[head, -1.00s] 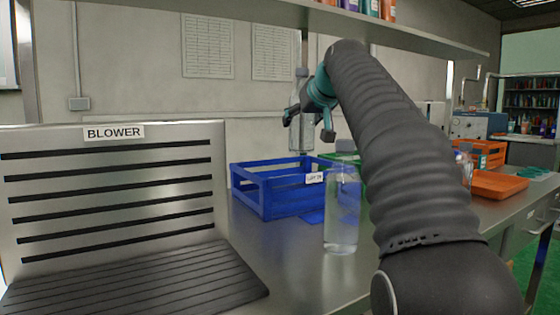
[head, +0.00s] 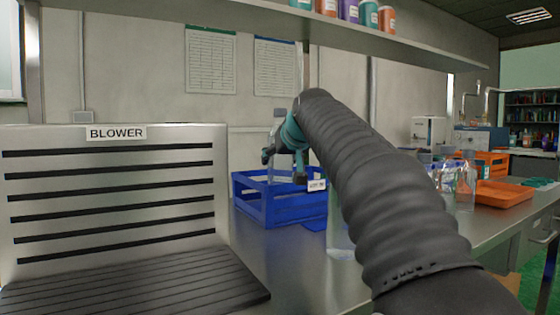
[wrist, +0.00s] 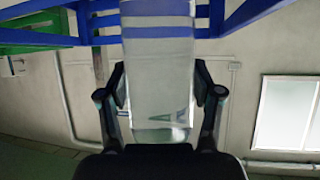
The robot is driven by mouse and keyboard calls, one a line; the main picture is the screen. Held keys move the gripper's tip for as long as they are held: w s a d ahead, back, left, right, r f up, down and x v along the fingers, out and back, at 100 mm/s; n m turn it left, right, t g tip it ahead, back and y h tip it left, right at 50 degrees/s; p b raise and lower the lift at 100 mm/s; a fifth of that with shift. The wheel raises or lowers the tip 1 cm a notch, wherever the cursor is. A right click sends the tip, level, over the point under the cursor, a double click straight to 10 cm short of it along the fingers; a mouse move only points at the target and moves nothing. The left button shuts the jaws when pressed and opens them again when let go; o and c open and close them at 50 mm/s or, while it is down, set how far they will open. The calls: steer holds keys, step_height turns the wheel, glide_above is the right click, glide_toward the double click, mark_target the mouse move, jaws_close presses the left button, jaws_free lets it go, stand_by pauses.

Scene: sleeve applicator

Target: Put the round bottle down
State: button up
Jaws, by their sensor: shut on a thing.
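The round bottle (head: 279,125), clear with a grey cap, is upright in my gripper (head: 284,156). In the head view its lower part overlaps the blue crate (head: 292,212); I cannot tell whether its base touches the crate floor. In the wrist view the clear bottle (wrist: 158,60) fills the middle, between the two dark fingers of my gripper (wrist: 158,85), which are shut on it. Blue crate bars (wrist: 258,14) cross the top of that view.
Another clear bottle (head: 341,240) stands on the metal bench, mostly hidden behind my arm. The blower (head: 115,185) fills the left. More clear bottles (head: 465,190) and an orange tray (head: 503,194) stand to the right. A shelf (head: 350,32) with several coloured bottles overhangs the bench.

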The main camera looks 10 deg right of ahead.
steer(key=shift+f+b, duration=0.3)
steer(key=shift+f, duration=0.25)
steer(key=o, duration=1.7)
steer(key=shift+c, duration=0.2)
steer(key=shift+r, duration=0.3)
steer(key=v, duration=1.2)
steer(key=shift+r+p, duration=0.3)
steer(key=shift+p, duration=0.15)
